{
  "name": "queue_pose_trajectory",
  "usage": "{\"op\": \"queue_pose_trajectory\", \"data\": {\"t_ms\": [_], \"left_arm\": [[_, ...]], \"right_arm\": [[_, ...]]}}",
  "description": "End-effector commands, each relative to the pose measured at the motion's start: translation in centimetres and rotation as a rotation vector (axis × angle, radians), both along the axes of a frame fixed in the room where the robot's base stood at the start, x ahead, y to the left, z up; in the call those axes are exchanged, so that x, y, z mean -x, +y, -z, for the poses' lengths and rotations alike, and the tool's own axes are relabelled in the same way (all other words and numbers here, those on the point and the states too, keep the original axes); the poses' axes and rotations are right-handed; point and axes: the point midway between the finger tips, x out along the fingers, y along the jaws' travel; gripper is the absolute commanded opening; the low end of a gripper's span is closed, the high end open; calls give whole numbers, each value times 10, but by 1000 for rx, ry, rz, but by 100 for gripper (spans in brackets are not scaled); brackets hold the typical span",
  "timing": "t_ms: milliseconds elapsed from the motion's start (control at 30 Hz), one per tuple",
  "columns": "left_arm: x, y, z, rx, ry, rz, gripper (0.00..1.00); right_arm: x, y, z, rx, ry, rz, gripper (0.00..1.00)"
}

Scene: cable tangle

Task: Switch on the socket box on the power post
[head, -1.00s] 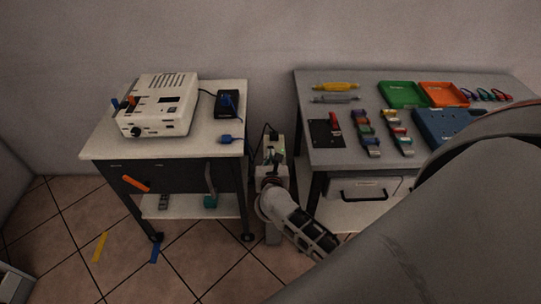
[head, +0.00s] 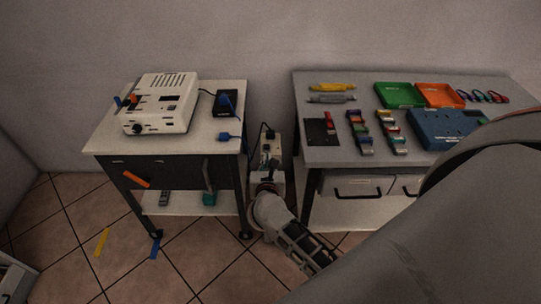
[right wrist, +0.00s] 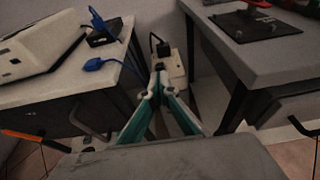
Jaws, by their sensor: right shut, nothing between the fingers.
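The socket box (head: 276,151) is a pale box on top of the power post, standing between the two tables. A black plug and cable (right wrist: 161,47) sit at its far end in the right wrist view. My right gripper (head: 266,172) is in front of the box's near side in the head view. In the right wrist view its teal fingers (right wrist: 158,80) are together, empty, and overlap the near part of the pale box (right wrist: 176,67). Whether the tips touch the box, and the state of its switch, I cannot tell. My left gripper is out of view.
The left table (head: 206,146) carries a white device (head: 160,103), a black box (head: 226,104) and a blue plug (head: 229,137). The right table (head: 335,157) holds trays and several small parts. The post stands in the narrow gap between them.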

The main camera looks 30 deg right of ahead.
Motion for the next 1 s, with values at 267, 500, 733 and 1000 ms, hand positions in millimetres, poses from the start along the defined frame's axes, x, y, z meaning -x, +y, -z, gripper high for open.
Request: {"op": "queue_pose_trajectory", "data": {"t_ms": [267, 500, 733, 1000], "left_arm": [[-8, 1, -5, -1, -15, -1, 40], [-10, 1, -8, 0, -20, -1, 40], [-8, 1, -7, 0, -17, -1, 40], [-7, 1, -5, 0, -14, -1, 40]], "right_arm": [[40, 25, -23, -1, 0, 0, 0], [53, 32, -31, 1, -1, -1, 0], [53, 33, -32, 1, 0, 0, 0], [53, 33, -32, 1, 0, 0, 0]]}}
